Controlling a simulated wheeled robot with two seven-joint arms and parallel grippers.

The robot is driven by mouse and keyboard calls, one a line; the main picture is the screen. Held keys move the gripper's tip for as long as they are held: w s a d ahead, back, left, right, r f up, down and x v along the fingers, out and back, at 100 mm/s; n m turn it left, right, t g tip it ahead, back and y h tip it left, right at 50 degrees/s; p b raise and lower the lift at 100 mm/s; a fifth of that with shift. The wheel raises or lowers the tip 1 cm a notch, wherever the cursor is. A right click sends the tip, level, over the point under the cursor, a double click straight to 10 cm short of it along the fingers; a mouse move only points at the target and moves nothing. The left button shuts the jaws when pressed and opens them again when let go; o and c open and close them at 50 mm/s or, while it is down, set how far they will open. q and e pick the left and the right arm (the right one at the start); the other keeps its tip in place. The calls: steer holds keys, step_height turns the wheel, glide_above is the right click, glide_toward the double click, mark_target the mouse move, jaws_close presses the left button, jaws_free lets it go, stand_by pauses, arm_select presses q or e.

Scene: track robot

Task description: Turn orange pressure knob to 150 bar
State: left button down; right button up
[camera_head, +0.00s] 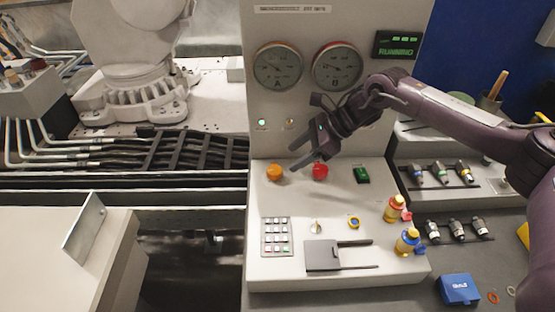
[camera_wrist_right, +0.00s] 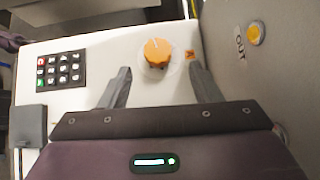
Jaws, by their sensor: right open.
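The orange knob (camera_head: 274,172) sits on the sloped white console at the left, below pressure gauge A (camera_head: 278,68). In the right wrist view the orange knob (camera_wrist_right: 157,53) has a pale line on its top and lies beyond and between the two fingertips. My right gripper (camera_head: 299,158) hangs above and to the right of the knob, over the panel. It also shows in the right wrist view (camera_wrist_right: 162,78), its fingers spread and empty, apart from the knob. Gauge B (camera_head: 338,66) is beside gauge A; their readings are too small to tell. My left gripper is not in view.
A keypad (camera_head: 276,237) and a dark flat box (camera_head: 322,256) are lower down. The panel around the knob is clear.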

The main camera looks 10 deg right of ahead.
mark_target(276, 170)
steer(key=p+x, duration=0.2)
steer(key=x, duration=0.4)
steer(key=shift+a+f, duration=0.2)
steer(key=shift+a, duration=0.1)
steer(key=shift+s, duration=0.1)
steer(key=c, duration=1)
